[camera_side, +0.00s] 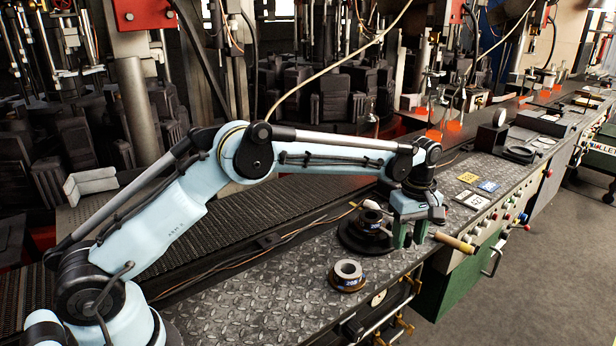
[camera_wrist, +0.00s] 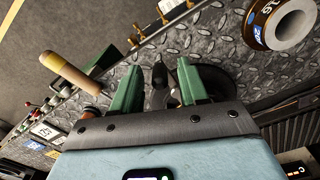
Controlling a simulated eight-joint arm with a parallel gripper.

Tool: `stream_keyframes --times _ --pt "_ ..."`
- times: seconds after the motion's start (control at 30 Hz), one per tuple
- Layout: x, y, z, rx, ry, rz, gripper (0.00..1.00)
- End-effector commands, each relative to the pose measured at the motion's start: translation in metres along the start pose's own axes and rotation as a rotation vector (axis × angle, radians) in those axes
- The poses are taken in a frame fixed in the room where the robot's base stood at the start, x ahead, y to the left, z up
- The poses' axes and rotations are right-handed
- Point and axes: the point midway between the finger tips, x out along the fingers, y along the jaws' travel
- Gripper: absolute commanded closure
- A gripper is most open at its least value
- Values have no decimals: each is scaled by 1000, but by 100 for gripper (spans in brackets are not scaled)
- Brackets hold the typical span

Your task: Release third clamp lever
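My gripper (camera_side: 410,237) has two green fingers pointing down at the right side of a round black mould (camera_side: 352,238) on the bench. In the wrist view the fingers (camera_wrist: 159,84) stand apart. A dark, lever-like part (camera_wrist: 158,88) shows between them, with gaps at its sides. I cannot tell which clamp lever it is. A wooden handle (camera_side: 455,243) sticks out over the bench's front edge, just right of the fingers. It also shows in the wrist view (camera_wrist: 70,74), outside the finger on the left. The rest of the mould is largely hidden by my gripper in the wrist view.
A loose ring with a dark, lettered band (camera_side: 348,275) lies on the tread-plate bench (camera_side: 280,310), in front of the mould. Brass fittings (camera_side: 402,328) line the bench's front edge. Small yellow, blue and white plates (camera_side: 472,200) and a control panel lie to the right.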

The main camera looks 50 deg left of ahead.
Motion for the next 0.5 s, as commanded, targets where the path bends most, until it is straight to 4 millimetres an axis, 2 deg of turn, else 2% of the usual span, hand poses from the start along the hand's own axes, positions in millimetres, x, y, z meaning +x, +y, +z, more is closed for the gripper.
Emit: stream_keyframes --times 0.03,0.27,0.5 --pt "0 0 0 0 0 0 63" --pt "0 0 0 0 0 0 98" --pt "0 0 0 5 0 0 100"
